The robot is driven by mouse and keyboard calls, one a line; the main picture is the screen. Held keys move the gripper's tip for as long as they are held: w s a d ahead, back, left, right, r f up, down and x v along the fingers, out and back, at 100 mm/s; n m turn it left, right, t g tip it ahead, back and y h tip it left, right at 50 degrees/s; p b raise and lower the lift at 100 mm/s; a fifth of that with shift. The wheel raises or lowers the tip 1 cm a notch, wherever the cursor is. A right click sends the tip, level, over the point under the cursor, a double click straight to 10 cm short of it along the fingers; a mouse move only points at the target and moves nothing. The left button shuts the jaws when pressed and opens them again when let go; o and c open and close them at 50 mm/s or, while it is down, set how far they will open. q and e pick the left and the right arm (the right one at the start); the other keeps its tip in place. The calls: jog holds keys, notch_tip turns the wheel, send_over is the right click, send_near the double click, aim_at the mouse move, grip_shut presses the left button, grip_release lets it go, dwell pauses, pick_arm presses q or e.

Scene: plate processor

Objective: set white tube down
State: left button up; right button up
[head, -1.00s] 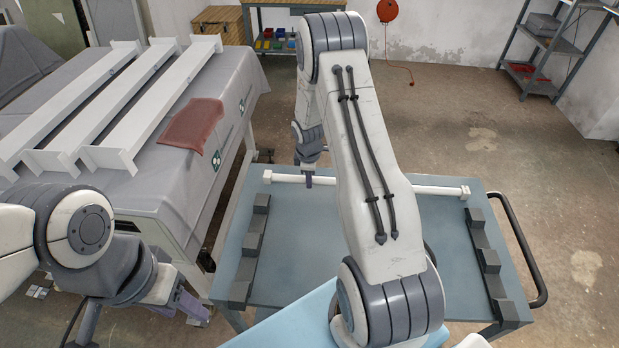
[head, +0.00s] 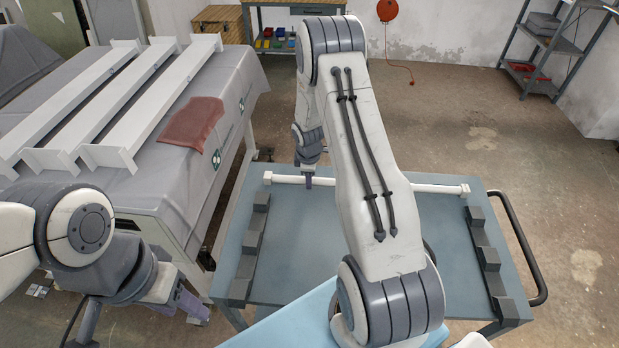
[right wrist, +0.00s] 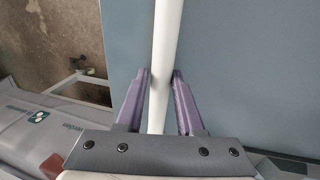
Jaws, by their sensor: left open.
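The white tube (head: 430,188) lies crosswise near the far edge of the blue-grey cart top, with square white ends. My right arm hides its middle in the head view. Its ends are near the far ends of two dark notched racks, left (head: 248,262) and right (head: 488,262); I cannot tell whether it rests in them. My right gripper (head: 308,182) is at the tube's left part. In the right wrist view its purple fingers (right wrist: 161,75) close on both sides of the tube (right wrist: 166,30). My left gripper (head: 196,308) is open and empty, left of the cart.
A grey-covered table (head: 190,185) at the left bears several long white beams (head: 150,105) and a red cloth (head: 192,122). The cart (head: 370,285) has a dark handle (head: 520,245) on its right. Its surface between the racks is mostly clear. A light-blue surface (head: 290,328) is in front.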

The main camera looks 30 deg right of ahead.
jog(key=shift+s+a+f, duration=0.15)
jog(key=shift+s+f, duration=0.15)
jog(key=shift+f, duration=0.1)
jog(key=shift+w+r+p, duration=0.1)
jog(key=shift+r+p, duration=0.25)
jog(key=shift+r, duration=0.2)
jog(key=b+v, duration=0.1)
jog(key=v, duration=1)
jog(key=s+a+r, duration=0.1)
jog(key=a+r, duration=0.2)
jog(key=a, duration=0.3)
jog(key=s+a+r, duration=0.2)
jog(key=a+r, duration=0.2)
jog(key=a, duration=0.3)
jog(key=s+a+r+m, duration=0.1)
jog(key=s+a+r, duration=0.1)
jog(key=s+a, duration=0.3)
jog(key=s+a+r+m+g+y, duration=0.1)
jog(key=s+a, duration=0.4)
jog(key=s, duration=0.6)
jog(key=s+a+r+m+g+y, duration=0.1)
jog(key=s+a+r, duration=0.2)
jog(key=s, duration=0.6)
jog(key=shift+a+r, duration=0.25)
jog(key=shift+a, duration=1)
